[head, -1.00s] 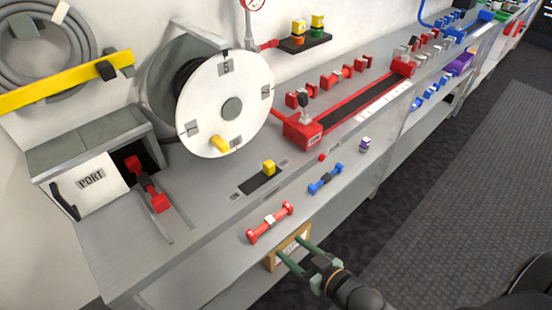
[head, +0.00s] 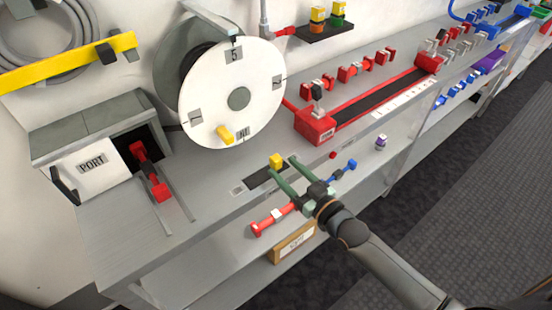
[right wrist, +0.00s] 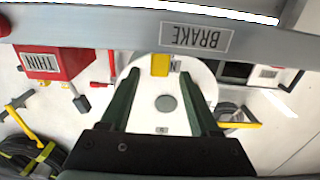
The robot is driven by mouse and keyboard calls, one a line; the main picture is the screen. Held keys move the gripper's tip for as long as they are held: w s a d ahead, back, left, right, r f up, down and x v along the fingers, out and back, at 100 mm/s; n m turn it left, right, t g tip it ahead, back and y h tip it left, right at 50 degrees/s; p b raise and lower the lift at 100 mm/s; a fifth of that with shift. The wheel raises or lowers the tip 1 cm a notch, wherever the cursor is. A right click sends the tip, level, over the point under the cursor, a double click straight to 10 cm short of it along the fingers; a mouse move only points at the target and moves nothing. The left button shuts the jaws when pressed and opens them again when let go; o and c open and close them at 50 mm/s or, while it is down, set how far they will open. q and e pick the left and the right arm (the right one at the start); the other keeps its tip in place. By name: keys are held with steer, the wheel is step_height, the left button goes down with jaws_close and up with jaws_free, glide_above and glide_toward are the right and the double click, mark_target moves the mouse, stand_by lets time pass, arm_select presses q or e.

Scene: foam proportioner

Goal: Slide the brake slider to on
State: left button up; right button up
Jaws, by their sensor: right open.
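In the right wrist view, the yellow block (right wrist: 160,65) shows between and just beyond the fingertips, near the BRAKE label (right wrist: 195,37). I cannot tell whether the fingers touch it. The left gripper is not in view.
The white reel (head: 239,98) with a yellow handle stands behind the slot. A red-and-white bar (head: 270,218) and a blue bar (head: 345,174) lie close to my right gripper. A red-ended track (head: 316,127) is to the right, the PORT box (head: 92,163) to the left.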

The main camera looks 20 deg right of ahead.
mark_target(279, 164)
steer(key=shift+x, duration=2.35)
steer(key=shift+c, duration=0.4)
jaws_close()
